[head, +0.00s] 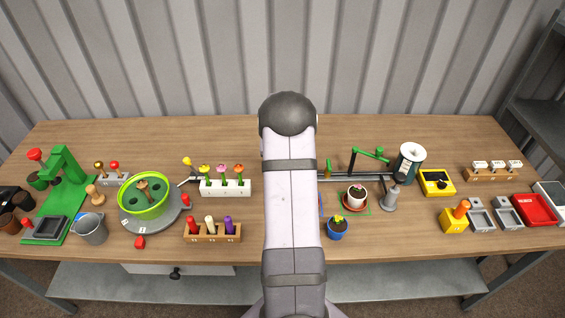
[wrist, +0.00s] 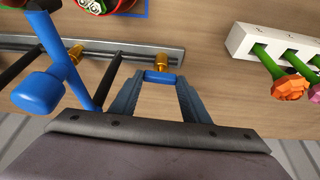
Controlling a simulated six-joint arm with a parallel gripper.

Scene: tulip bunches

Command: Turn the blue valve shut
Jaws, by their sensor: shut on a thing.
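The blue valve handle (wrist: 160,76) shows in the wrist view as a short blue piece between my fingertips, beside a brass fitting (wrist: 176,55) on a grey rail. My gripper (wrist: 159,82) is shut on this blue handle. How far the valve is turned is not clear from this angle. In the head view my own arm hides the valve and the gripper.
A blue boom with a thick blue end (wrist: 38,92) rises close to the left of my gripper in the wrist view. A white flower rack (wrist: 243,40) stands to the right. In the head view a green boom (head: 367,151) and a potted plant (head: 356,197) stand right of my arm.

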